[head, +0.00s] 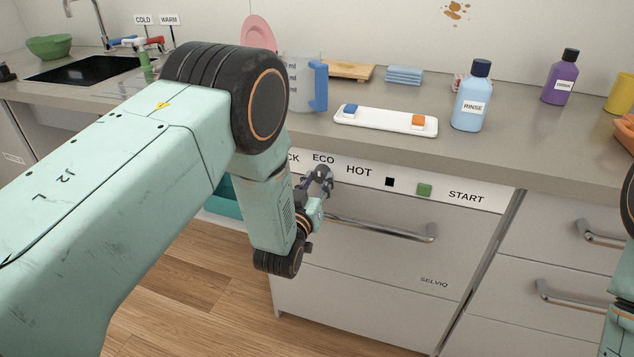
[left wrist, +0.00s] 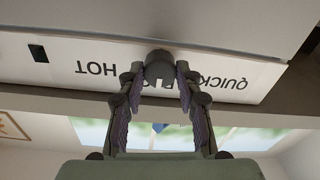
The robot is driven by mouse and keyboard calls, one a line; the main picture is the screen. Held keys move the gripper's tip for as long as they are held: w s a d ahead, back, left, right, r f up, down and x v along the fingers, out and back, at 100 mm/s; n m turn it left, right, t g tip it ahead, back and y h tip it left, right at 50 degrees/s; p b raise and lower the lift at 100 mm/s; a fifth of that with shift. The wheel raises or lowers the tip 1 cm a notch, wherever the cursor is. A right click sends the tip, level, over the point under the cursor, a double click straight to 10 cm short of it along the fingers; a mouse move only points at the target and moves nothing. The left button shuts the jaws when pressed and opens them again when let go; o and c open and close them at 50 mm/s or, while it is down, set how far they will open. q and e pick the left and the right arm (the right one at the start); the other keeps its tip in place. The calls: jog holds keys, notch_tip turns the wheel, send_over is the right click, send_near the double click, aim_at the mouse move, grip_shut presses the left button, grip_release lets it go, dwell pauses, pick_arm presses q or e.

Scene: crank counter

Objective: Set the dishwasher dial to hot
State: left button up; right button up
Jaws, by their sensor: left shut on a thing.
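The dishwasher (head: 375,255) has a white panel (head: 480,193) with the words QUICK (partly hidden), ECO and HOT, a black square, a green button (head: 424,190) and START. The dark grey round dial (left wrist: 160,68) shows in the left wrist view between the upside-down QUICK and HOT, covering most of ECO. My left gripper (left wrist: 158,76) has its two fingers on either side of the dial and is shut on it. In the head view, the left gripper (head: 318,184) is at the panel below ECO. I cannot make out where the dial points. My right gripper is out of view.
The counter above holds a white tray (head: 375,122) with blue and orange pieces, a RINSE bottle (head: 472,97), a purple bottle (head: 559,78) and a clear jug (head: 303,85). A bar handle (head: 380,229) juts out below the panel. Wooden floor (head: 180,300) lies in front.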

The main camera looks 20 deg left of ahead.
pick_arm(q)
jog(key=shift+c, duration=0.4)
jog(key=shift+m, duration=0.4)
jog(key=m, duration=0.9)
jog(key=shift+f, duration=0.1)
jog(key=o, duration=1.1)
jog(key=shift+o, duration=0.2)
jog(key=shift+s, duration=0.1)
jog(key=s, duration=1.1)
jog(key=shift+s+a, duration=0.15)
jog(key=shift+s, duration=0.25)
